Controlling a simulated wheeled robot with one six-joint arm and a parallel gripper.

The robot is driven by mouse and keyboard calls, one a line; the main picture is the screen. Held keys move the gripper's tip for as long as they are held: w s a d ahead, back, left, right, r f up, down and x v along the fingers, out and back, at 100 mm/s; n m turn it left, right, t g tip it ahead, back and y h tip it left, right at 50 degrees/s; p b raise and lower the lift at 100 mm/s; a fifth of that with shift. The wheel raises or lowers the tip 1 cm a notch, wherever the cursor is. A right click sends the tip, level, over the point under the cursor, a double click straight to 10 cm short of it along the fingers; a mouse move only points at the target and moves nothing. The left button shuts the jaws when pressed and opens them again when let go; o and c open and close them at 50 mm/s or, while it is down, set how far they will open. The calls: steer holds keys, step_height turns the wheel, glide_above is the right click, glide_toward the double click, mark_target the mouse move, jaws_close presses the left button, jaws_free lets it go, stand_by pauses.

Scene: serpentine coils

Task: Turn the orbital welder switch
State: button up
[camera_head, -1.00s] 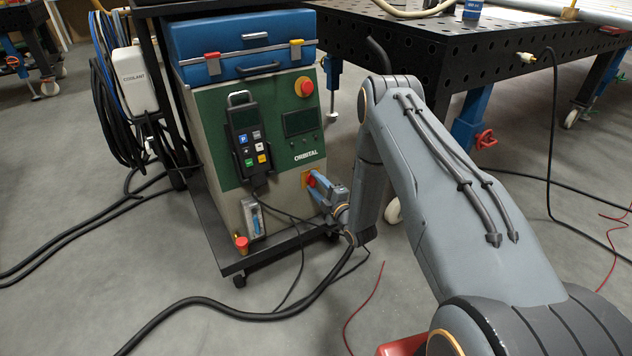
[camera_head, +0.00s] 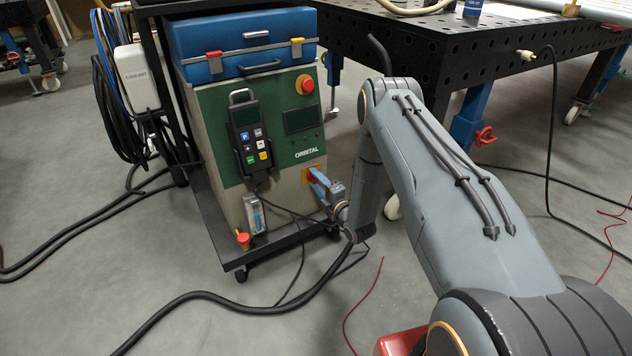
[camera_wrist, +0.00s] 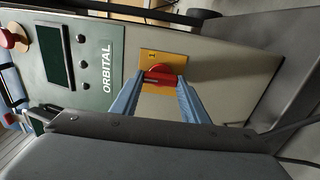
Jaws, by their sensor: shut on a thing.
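The orbital welder (camera_head: 215,190) is a grey and green cabinet on a black cart at the left of the head view. In the head view the yellow plate (camera_head: 306,171) shows low on the right of the front, and the knob is mostly hidden by my gripper. My gripper (camera_head: 317,180) reaches the knob from the right. In the wrist view the blue fingers of my gripper (camera_wrist: 160,82) are shut on the red knob, one on each side.
A red emergency stop (camera_head: 305,85) sits higher on the panel. A pendant (camera_head: 250,137) hangs on the front, its cable running down past my gripper. A black perforated table (camera_head: 450,55) stands behind my arm. Black cables cross the floor.

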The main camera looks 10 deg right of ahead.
steer(key=o, duration=1.1)
steer(key=shift+c, duration=0.2)
steer(key=p+v, duration=0.1)
steer(key=v, duration=0.7)
steer(key=shift+p, duration=0.4)
steer(key=shift+w+a, duration=0.1)
steer(key=shift+w, duration=0.05)
